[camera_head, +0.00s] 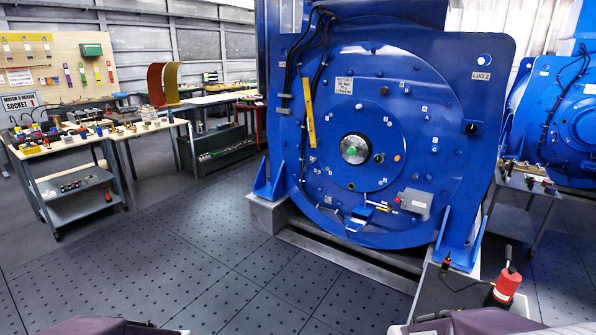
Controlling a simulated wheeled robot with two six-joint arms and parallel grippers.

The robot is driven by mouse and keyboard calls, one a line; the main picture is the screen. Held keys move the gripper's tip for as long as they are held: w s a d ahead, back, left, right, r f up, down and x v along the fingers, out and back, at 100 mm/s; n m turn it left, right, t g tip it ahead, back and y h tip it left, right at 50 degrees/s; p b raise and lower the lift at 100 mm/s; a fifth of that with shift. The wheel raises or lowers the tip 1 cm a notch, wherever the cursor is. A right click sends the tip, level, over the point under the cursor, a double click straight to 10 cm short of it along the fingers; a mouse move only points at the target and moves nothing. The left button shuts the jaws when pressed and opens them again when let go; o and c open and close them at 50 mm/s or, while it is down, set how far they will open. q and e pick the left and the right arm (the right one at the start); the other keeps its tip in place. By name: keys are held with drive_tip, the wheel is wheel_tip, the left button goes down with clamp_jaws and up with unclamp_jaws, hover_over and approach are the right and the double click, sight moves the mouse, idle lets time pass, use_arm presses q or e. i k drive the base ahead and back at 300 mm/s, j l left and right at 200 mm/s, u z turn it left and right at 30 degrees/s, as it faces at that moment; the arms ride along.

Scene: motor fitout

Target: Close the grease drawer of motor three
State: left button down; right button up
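A large blue motor (400,85) stands upright in the middle of the view, with a round face and a silver hub with a green centre (354,149). Low on its face, a small blue tray-like part (358,217) juts out below a short yellow-tipped piece (377,206). It looks like the grease drawer standing open, but it is too small to be sure. A grey box (415,202) is mounted right of it. Only dark parts of my arms show at the bottom edge, well short of the motor. My gripper fingertips are not in view.
A red canister-like tool (507,287) stands at the lower right. A loaded workbench (60,148) and cart (75,205) stand left. Another blue motor (570,120) and a small table (530,183) are right. The dark tiled floor (190,260) before the motor is clear.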

sight(356, 226)
drive_tip(key=i+j, duration=1.1)
drive_tip(key=i+l, duration=0.25)
drive_tip(key=i, duration=0.2)
drive_tip(key=i+l, duration=0.25)
drive_tip(key=i, duration=0.2)
drive_tip(key=i+l, duration=0.25)
drive_tip(key=i, duration=0.2)
drive_tip(key=i+l, duration=0.25)
drive_tip(key=i, duration=0.2)
drive_tip(key=i+l, duration=0.35)
drive_tip(key=l, duration=0.15)
drive_tip(key=i+l, duration=0.35)
drive_tip(key=l, duration=0.2)
drive_tip(key=i+l, duration=0.35)
drive_tip(key=l, duration=0.15)
